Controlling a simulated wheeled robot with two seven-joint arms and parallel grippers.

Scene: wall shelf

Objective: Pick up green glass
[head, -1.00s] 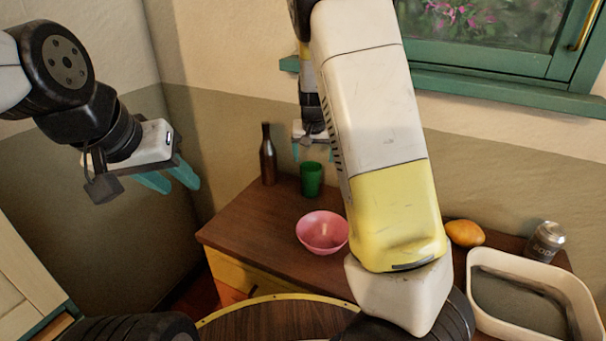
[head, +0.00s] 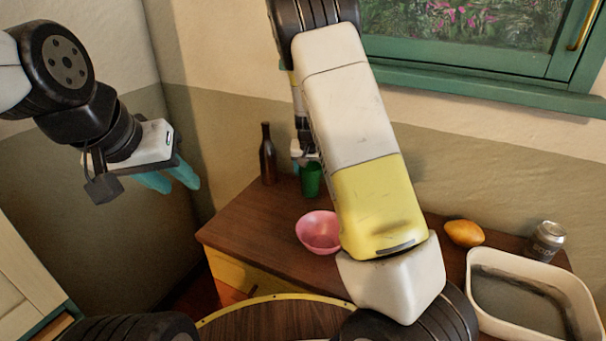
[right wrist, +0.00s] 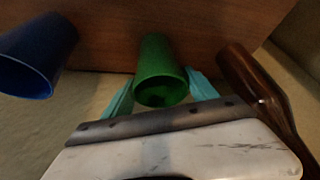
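The green glass (head: 311,180) stands upright at the back of the brown wooden cabinet, beside a dark bottle. In the right wrist view the green glass (right wrist: 160,72) lies between the two teal fingers of my right gripper (right wrist: 161,92), one on each side. The fingers are apart; I cannot tell whether they touch the glass. My left gripper (head: 170,181) is open and empty in the air at the left.
The brown bottle (head: 267,155) stands close to the glass. A blue cup (right wrist: 38,55) shows on its other side in the right wrist view.

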